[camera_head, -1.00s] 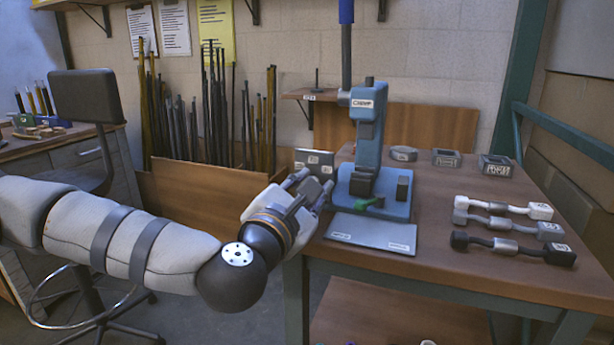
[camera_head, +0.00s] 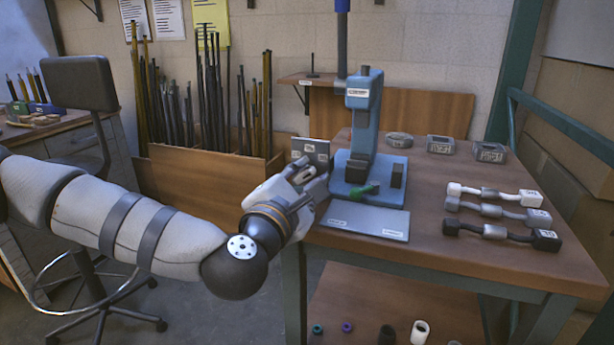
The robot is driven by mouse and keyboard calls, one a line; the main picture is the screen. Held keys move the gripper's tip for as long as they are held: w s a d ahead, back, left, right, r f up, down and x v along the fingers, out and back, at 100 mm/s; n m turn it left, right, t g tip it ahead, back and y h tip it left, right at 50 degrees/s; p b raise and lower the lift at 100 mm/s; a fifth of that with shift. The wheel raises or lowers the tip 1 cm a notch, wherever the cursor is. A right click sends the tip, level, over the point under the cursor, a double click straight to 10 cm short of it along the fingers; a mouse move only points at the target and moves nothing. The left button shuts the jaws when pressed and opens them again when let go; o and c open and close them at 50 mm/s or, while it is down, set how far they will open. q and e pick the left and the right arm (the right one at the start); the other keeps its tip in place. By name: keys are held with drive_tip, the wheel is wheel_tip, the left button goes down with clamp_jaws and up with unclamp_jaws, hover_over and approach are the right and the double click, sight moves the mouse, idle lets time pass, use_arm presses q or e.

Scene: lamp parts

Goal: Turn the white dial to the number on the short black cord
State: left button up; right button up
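A black cord (camera_head: 470,227) lies at the front of three cords on the right of the table, with a grey sleeve and a labelled black end block (camera_head: 546,240). The label is too small to read. A grey cord (camera_head: 465,207) and a white cord (camera_head: 465,189) lie behind it. I cannot make out a white dial. My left gripper (camera_head: 312,172) is at the table's left edge, beside the blue press (camera_head: 362,130) and in front of a small grey labelled box (camera_head: 310,148). Its fingers look apart, with nothing visible between them. My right gripper is out of view.
Several small grey boxes (camera_head: 440,144) stand at the back. The table (camera_head: 430,255) is clear at front centre. Small parts, including a white cylinder (camera_head: 420,332), stand on the lower shelf.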

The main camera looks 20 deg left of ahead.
use_arm(q)
drive_tip(key=shift+o, duration=0.2)
drive_tip(key=s, duration=0.7)
drive_tip(key=shift+s+a, duration=0.2)
drive_tip(key=shift+s, duration=0.05)
drive_tip(key=shift+f, duration=0.1)
